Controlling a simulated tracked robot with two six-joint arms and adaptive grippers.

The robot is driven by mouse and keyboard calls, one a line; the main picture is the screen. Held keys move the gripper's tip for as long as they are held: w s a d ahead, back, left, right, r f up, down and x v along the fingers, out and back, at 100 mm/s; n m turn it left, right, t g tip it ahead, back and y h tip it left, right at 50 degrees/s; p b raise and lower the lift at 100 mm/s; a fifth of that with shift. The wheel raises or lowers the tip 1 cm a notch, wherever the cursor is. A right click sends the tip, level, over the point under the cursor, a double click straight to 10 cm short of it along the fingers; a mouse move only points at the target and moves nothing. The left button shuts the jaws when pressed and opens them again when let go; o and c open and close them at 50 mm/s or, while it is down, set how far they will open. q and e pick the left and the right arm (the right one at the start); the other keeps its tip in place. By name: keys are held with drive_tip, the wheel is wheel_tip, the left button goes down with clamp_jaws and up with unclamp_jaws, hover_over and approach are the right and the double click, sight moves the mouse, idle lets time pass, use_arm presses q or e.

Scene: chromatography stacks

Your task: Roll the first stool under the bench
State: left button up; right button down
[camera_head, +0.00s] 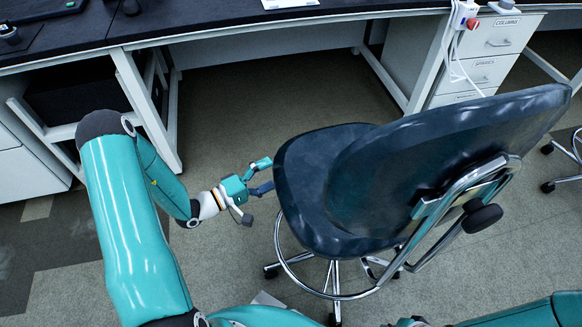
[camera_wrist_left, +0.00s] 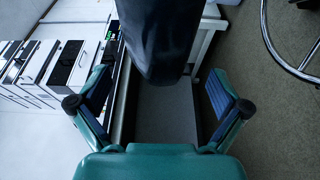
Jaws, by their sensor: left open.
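The stool has a dark blue seat (camera_head: 310,190) and a backrest (camera_head: 450,150) that leans to the right in the head view. It stands on chrome legs with a foot ring and casters, in front of the bench (camera_head: 250,28). My left gripper (camera_head: 264,177) is open at the left edge of the seat, fingers pointing towards it. In the left wrist view the dark seat edge (camera_wrist_left: 160,40) lies ahead, between the lines of the open fingers (camera_wrist_left: 158,90). I cannot tell whether they touch it. My right gripper is not in view.
Open floor (camera_head: 270,90) lies under the bench between its white leg frame (camera_head: 148,110) on the left and a drawer cabinet (camera_head: 470,65) on the right. A power strip (camera_head: 462,18) with hanging cables is at that cabinet. Another stool (camera_head: 570,160) shows partly at the right edge.

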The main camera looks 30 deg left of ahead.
use_arm(q)
drive_tip(key=x, duration=0.6)
drive_tip(key=c, duration=1.8)
drive_tip(key=shift+c, duration=0.4)
drive_tip(key=shift+d, duration=0.1)
drive_tip(key=shift+d, duration=0.15)
